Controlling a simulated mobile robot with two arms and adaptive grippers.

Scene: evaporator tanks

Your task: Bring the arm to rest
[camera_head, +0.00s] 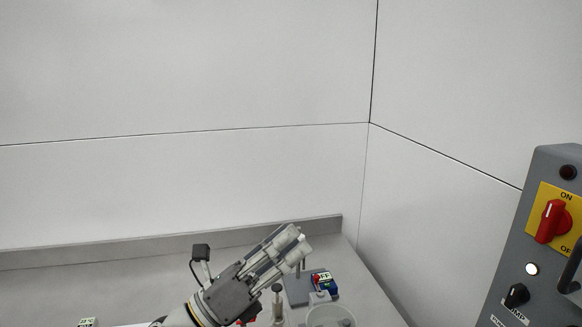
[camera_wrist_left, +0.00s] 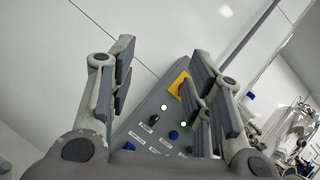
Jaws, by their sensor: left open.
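My left gripper (camera_head: 292,243) reaches in from the bottom of the head view, above the grey bench (camera_head: 110,270). Its fingers point up and to the right. In the left wrist view its two fingers (camera_wrist_left: 165,75) stand wide apart with nothing between them. Behind the fingers in that view is a grey control panel with a yellow plate, lamps and knobs, apart from the gripper. My right gripper is in neither view.
The control panel (camera_head: 535,255) with a red rotary switch (camera_head: 551,221) stands at the right. A small blue and red device (camera_head: 324,283) and a round clear vessel (camera_head: 331,318) are on the bench close to the gripper.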

